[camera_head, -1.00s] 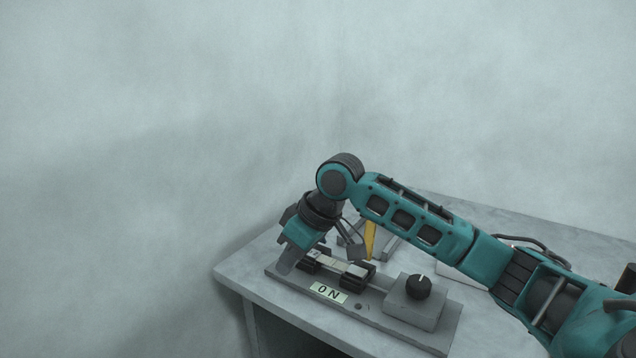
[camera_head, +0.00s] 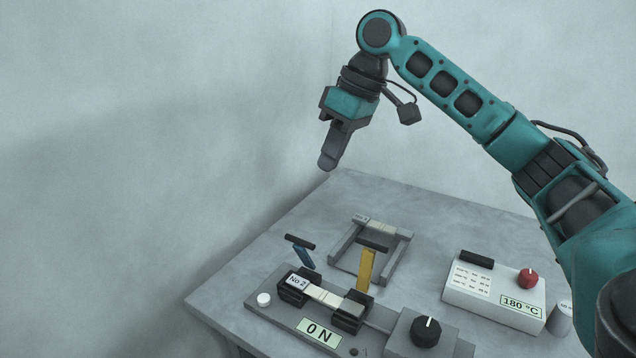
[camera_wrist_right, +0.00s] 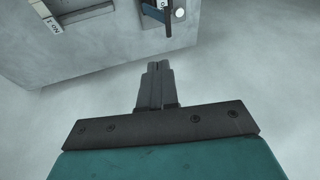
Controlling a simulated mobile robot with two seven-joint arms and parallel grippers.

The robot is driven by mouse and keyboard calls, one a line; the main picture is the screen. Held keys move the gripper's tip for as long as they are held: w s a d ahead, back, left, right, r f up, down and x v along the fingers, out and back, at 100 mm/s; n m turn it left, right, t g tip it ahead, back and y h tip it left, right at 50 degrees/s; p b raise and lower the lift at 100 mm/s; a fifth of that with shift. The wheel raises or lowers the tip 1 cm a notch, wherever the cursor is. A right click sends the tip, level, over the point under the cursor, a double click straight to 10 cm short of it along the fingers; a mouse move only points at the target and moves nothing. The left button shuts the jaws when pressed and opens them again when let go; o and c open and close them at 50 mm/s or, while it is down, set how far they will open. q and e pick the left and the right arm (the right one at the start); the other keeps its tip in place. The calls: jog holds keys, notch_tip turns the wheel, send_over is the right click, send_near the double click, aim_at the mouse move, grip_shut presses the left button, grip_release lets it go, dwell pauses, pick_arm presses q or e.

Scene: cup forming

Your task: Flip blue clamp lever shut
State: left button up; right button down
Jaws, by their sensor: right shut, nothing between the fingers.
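The blue clamp lever (camera_head: 304,258) stands up, leaning, behind the left black clamp block (camera_head: 293,290) of the fixture, with a black bar across its top. It also shows in the right wrist view (camera_wrist_right: 156,14) at the top edge, partly cut off. The yellow lever (camera_head: 366,268) stands upright by the right black clamp block (camera_head: 351,312). My right gripper (camera_head: 328,163) is shut and empty, pointing down well above and behind the blue lever. In the right wrist view its fingers (camera_wrist_right: 158,67) are together, apart from the lever. My left gripper is not in view.
A pale strip (camera_head: 325,296) spans the clamp blocks. A black knob (camera_head: 427,331) sits on the fixture's right. A grey frame (camera_head: 345,240) stands behind it. A white "180 °C" box (camera_head: 492,292) with a red knob is at right. The air around my right gripper is clear.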

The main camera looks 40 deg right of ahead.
jog(key=b+x, duration=0.1)
jog(key=x, duration=0.6)
jog(key=b, duration=0.1)
send_over(307, 254)
jog(key=shift+w+d+f, duration=0.1)
jog(key=shift+w+f, duration=0.1)
jog(key=shift+f, duration=1.15)
jog(key=shift+w+d+f, duration=0.1)
jog(key=shift+w+f, duration=0.05)
jog(key=shift+f, duration=1.25)
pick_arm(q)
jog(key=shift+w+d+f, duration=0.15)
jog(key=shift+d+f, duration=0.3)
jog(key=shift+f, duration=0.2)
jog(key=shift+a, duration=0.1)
